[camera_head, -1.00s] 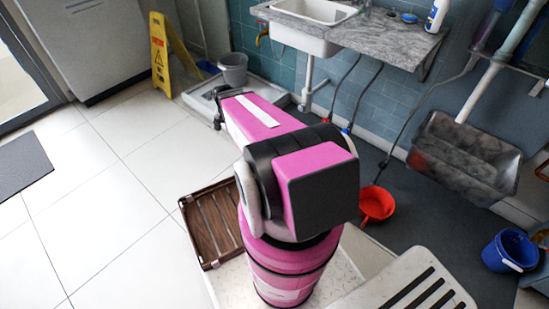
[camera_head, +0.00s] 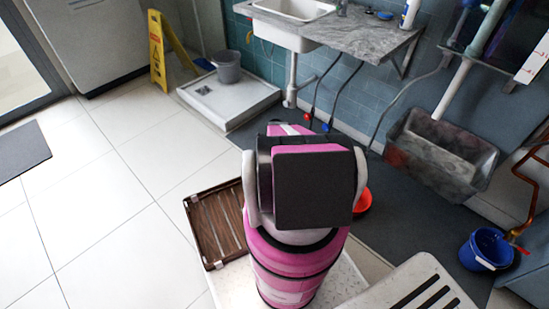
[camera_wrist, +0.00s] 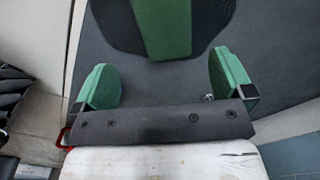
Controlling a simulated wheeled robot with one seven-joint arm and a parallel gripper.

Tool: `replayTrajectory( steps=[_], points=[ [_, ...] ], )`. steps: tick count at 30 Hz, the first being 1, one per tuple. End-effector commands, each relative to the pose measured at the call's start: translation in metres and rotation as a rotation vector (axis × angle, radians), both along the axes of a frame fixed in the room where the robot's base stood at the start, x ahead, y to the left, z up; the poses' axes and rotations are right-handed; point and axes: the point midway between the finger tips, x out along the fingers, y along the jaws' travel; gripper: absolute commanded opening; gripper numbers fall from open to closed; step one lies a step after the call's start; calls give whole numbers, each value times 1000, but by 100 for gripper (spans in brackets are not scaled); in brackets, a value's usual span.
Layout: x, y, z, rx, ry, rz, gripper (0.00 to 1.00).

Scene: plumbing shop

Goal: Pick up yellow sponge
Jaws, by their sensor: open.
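I cannot make out a yellow sponge in either view. My gripper (camera_wrist: 165,88) shows in the wrist view as two green fingers set wide apart, with nothing between them. In the head view my pink arm points away from the camera and hides my gripper. A small blue item (camera_head: 385,15) lies on the grey counter (camera_head: 345,36) beside the sink; it is too small to identify.
A white sink (camera_head: 290,30) and counter are on the back wall. A grey bucket (camera_head: 227,66) stands on a white shower tray (camera_head: 228,100); a yellow floor sign (camera_head: 157,50) stands left. A blue bucket (camera_head: 486,250) is at right. A brown slatted crate (camera_head: 217,222) sits beside my arm.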

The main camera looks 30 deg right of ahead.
Motion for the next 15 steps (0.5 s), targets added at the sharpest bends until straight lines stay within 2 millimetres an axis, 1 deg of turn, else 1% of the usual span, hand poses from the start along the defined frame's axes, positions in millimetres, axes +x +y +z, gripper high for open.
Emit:
replayTrajectory(
  steps=[1, 3, 6, 11, 15],
  points=[
    [1, 0, -11, 0, 1, 1, 99],
    [1, 0, -22, 1, 2, 2, 99],
    [1, 0, -31, 0, 1, 2, 99],
    [2, -1, -39, 0, 0, 3, 99],
    [6, -2, -56, 0, 1, 3, 99]
  ],
)
